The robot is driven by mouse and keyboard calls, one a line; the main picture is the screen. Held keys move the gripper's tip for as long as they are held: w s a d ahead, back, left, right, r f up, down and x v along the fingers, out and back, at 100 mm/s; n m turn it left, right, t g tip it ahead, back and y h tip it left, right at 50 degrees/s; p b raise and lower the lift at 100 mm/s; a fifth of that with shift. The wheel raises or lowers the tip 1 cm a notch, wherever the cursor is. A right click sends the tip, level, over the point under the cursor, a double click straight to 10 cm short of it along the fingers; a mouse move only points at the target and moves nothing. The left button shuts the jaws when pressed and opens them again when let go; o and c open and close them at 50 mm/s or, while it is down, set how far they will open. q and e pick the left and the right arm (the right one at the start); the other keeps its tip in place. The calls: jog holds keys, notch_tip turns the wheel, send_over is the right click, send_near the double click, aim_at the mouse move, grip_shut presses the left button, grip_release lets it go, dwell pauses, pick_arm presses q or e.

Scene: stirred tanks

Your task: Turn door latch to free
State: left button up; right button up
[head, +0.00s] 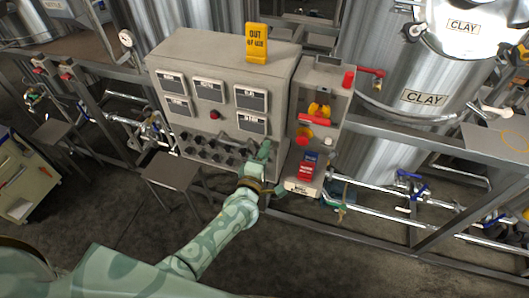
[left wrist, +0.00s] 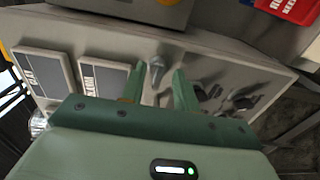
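The grey control cabinet (head: 222,120) stands at centre in the head view, with label plates and rows of dark knobs on its front. My left gripper (head: 264,157) is at the right part of that front, and it hides what lies behind it there. In the left wrist view a small grey metal latch handle (left wrist: 155,72) sticks out from the panel. My left gripper's (left wrist: 160,82) two green fingers are open, one on each side of the handle. Gaps show between handle and fingers; contact cannot be told. My right gripper is in neither view.
A yellow "out of use" sign (head: 257,43) stands on the cabinet top. A grey box with red and yellow controls (head: 318,112) is close on the right. Steel tanks (head: 405,75) and pipes stand behind and right. A small grey stand (head: 172,171) is in front.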

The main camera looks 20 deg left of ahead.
pick_arm(q)
jog(key=s, duration=1.6)
jog(key=shift+s+a, duration=0.2)
jog(key=shift+a, duration=0.05)
jog(key=s+f+m+g+h+b, duration=0.1)
jog(key=s+f+m+g, duration=0.45)
jog(key=f, duration=0.65)
jog(key=s+f+m+g+h+b, duration=0.1)
jog(key=s+f+m+g+b, duration=0.15)
jog(key=s+f+m, duration=0.6)
jog(key=s+a+f+m+g+y+b, duration=0.1)
jog(key=s+a+f+m+g+b, duration=0.2)
jog(key=s+f, duration=0.7)
jog(key=s+a+f+m+g+y+b, duration=0.1)
jog(key=s+a+f+m+g+b, duration=0.3)
jog(key=s+f, duration=0.5)
jog(key=a+f+g+b, duration=0.1)
jog(key=a+f+g, duration=0.1)
jog(key=f, duration=0.5)
jog(key=shift+s+a+f+y+b, duration=0.25)
jog(key=shift+s+a+y+b, duration=0.1)
jog(key=shift+a, duration=0.15)
